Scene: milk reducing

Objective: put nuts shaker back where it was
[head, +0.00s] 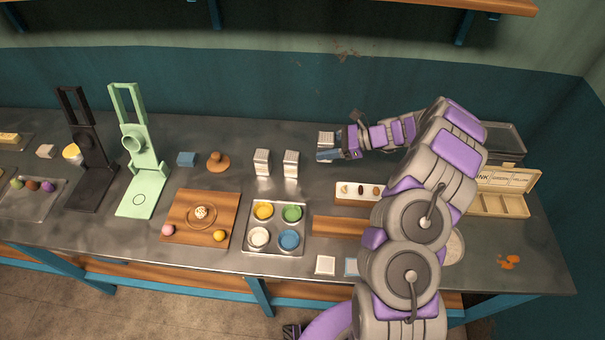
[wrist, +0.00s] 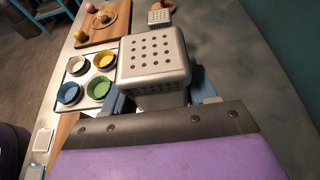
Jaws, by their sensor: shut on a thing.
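My gripper (head: 329,154) is shut on a pale metal shaker (head: 326,138), taken as the nuts shaker, right of the two other shakers. In the wrist view the held shaker (wrist: 153,58) shows its holed top facing up, between my blue fingers (wrist: 160,98). It looks upright; I cannot tell whether its base touches the counter. Two similar shakers (head: 262,162) (head: 291,163) stand upright side by side to its left. One standing shaker (wrist: 159,17) shows beyond the held one in the wrist view. No label is readable on any shaker.
A tray with several coloured bowls (head: 248,246) lies in front of the standing shakers. A white holder (head: 347,194) with small pieces lies in front of my gripper. A wooden board (head: 181,207) is at left, and a sectioned box (head: 484,207) at right. Bare counter (head: 310,138) lies behind the shakers.

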